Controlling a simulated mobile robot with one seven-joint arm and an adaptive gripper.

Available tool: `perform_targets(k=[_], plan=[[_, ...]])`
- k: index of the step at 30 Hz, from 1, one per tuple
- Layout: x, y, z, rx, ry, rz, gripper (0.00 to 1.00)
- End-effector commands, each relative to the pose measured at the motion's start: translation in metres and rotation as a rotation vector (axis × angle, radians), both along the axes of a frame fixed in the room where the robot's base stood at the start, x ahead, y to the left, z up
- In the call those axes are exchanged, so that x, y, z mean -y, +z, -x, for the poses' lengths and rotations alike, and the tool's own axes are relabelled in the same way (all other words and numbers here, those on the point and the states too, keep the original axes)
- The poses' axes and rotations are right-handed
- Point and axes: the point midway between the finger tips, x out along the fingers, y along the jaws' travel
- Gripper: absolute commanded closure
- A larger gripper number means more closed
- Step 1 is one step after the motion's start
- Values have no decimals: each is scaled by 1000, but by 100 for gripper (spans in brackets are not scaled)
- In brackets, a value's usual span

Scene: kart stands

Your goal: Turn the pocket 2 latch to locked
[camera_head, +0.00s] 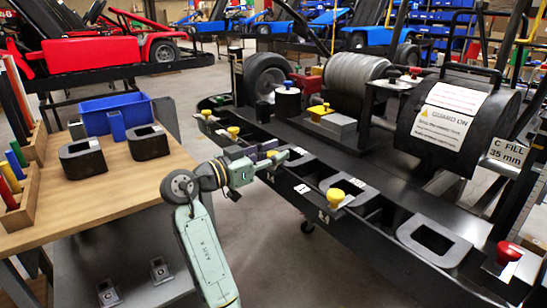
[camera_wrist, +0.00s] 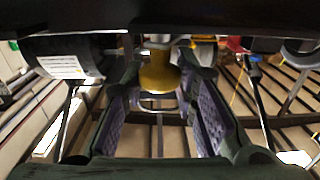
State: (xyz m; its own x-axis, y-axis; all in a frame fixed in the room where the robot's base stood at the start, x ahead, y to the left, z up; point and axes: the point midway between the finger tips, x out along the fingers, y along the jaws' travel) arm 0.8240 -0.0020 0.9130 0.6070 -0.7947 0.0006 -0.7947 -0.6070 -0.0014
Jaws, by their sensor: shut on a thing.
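My gripper (camera_head: 277,158) is at the near edge of the long black kart stand (camera_head: 380,240), at a spot in the row of yellow latch knobs. In the wrist view, a yellow latch knob (camera_wrist: 158,76) sits between the tips of my gripper (camera_wrist: 163,86), whose purple pads flank it. In the head view my fingers mostly hide this knob. Other yellow knobs stand on the edge, one nearer (camera_head: 335,197) and one farther (camera_head: 233,131). I cannot read which pocket is number 2, nor tell this latch's angle.
A red knob (camera_head: 508,252) is at the stand's near right end. A black drum (camera_head: 455,125) labelled "GUARD ON" and a grey roller (camera_head: 355,72) stand behind the edge. A wooden table (camera_head: 120,200) at left bears black blocks (camera_head: 83,158) and a blue bin (camera_head: 100,108). Grey floor is open between.

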Motion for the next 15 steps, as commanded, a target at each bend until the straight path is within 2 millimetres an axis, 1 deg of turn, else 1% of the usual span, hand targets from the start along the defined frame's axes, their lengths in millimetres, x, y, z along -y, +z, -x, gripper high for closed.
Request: perform_targets(k=[6, 15], plan=[[-1, -1, -1, -2, -184, 1, 100], [0, -1, 0, -2, -358, 0, 100]])
